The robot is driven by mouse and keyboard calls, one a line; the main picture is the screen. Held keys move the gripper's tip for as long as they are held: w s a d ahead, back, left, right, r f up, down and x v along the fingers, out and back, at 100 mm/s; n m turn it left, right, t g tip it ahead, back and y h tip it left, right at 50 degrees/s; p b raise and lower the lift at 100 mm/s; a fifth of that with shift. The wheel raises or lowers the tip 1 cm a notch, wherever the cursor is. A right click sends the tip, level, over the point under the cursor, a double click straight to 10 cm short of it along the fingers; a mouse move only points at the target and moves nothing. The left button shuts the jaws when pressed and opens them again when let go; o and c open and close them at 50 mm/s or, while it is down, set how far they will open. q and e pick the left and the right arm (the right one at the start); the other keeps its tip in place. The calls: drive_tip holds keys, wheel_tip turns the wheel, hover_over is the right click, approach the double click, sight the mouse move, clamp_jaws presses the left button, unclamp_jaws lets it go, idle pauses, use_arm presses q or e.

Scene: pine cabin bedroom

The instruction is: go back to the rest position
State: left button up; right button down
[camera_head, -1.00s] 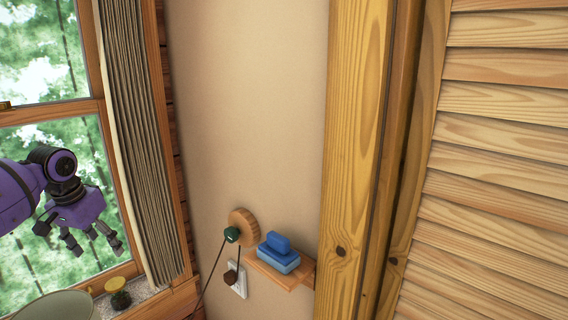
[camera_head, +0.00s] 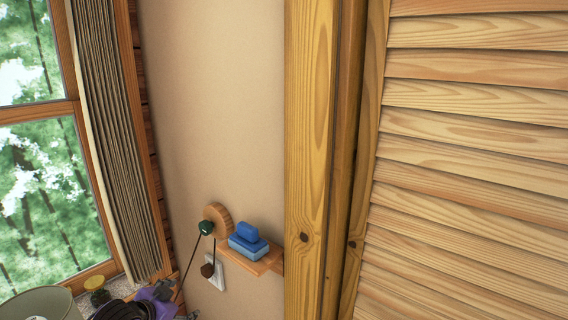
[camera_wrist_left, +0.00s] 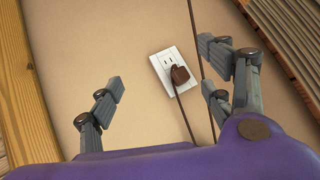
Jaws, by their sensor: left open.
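My left gripper (camera_head: 176,304) shows at the bottom edge of the head view, purple with dark fingers, partly cut off by the frame. In the left wrist view (camera_wrist_left: 162,88) its grey fingers are spread apart with nothing between them. Beyond the fingers is a white wall outlet (camera_wrist_left: 170,70) with a brown plug (camera_wrist_left: 180,74) in it. My right gripper is in neither view.
A small wooden shelf (camera_head: 268,264) on the wall holds blue blocks (camera_head: 247,240). A round wooden disc (camera_head: 222,218) with a green knob is beside it. A lampshade (camera_head: 42,304) and a small yellow-topped pot (camera_head: 97,290) stand by the window. Louvred panels (camera_head: 470,170) fill the right.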

use_arm(q)
drive_tip(key=s+d+f+h, duration=0.1)
drive_tip(key=s+d+f, duration=0.65)
drive_tip(key=s, duration=0.25)
drive_tip(key=s+d+f+n+y, duration=0.1)
drive_tip(key=s+f+n, duration=0.2)
drive_tip(key=s, duration=1.2)
drive_tip(key=s+d+f+n+g+y, duration=0.1)
drive_tip(key=s+f+n, duration=0.2)
drive_tip(key=s+f, duration=0.6)
drive_tip(key=s, duration=0.6)
drive_tip(key=shift+s, duration=0.3)
